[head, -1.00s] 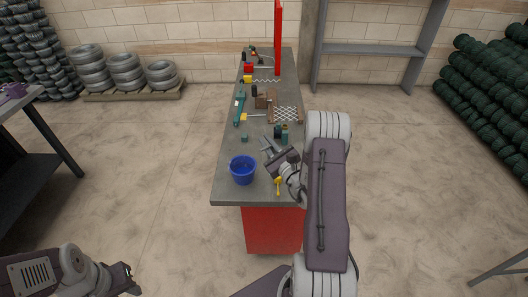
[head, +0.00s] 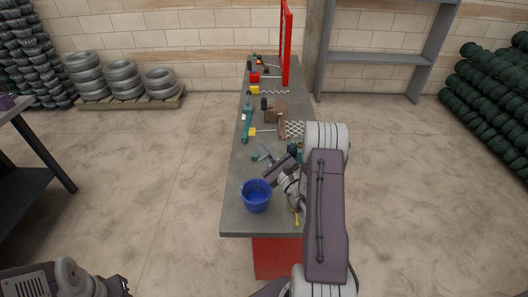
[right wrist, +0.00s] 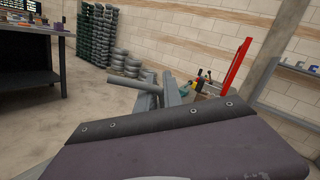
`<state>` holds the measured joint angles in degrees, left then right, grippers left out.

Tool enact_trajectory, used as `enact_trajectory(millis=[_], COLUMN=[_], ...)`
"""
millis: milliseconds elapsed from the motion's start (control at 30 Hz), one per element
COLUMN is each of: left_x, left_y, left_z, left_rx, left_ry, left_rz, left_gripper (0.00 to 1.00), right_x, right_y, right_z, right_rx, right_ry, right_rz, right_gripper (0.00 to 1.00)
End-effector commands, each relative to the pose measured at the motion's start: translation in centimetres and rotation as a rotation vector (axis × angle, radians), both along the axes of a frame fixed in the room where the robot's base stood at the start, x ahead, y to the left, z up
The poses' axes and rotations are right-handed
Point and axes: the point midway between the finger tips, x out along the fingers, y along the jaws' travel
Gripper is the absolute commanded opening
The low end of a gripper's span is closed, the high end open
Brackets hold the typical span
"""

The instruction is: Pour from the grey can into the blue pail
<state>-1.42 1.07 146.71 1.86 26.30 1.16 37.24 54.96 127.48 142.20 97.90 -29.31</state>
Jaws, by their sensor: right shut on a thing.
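The blue pail (head: 256,198) stands upright on the near end of the grey bench in the head view. My right gripper (head: 268,155) is just behind and right of the pail, above the bench. In the right wrist view my right gripper (right wrist: 171,90) is shut on the grey can (right wrist: 125,82), a plain cylinder lying nearly sideways in that picture. In the head view the can is small and hard to tell from the fingers. The pail does not show in the wrist view. My left gripper (head: 122,285) is at the bottom left, cut by the frame edge; its jaws are unclear.
The grey-topped bench (head: 237,205) has a red base. A yellow-handled tool (head: 295,216) lies right of the pail. A wooden block (head: 274,115), wire mesh (head: 294,129) and teal tools (head: 247,122) lie farther back. A red post (head: 287,45) rises at the far end.

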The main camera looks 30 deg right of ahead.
Motion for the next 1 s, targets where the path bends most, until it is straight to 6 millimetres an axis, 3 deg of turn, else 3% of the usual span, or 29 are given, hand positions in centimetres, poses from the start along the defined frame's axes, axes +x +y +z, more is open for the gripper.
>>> enact_trajectory(millis=[33, 567, 633, 1000], left_x=[0.0, 0.0, 0.0, 0.0], left_y=[0.0, 0.0, 0.0, 0.0], left_z=[-1.3, -7.7, -7.3, -7.2], left_rx=[0.000, 0.000, 0.000, 0.000], left_ry=[0.000, 0.000, 0.000, -0.001], left_rz=[0.000, 0.000, 0.000, 0.000], left_gripper=[0.36, 0.36, 0.36, 0.36], right_x=[0.0, 0.0, 0.0, 0.0], right_y=[-0.1, -0.1, 0.0, 0.0], right_z=[-1.1, -5.5, -4.7, -4.6], right_rx=[-0.022, -0.295, -0.333, -0.328], right_ry=[-0.008, -0.091, -0.103, -0.100], right_rz=[0.000, -0.001, -0.002, -0.002], right_gripper=[0.00, 0.00, 0.00, 0.00])
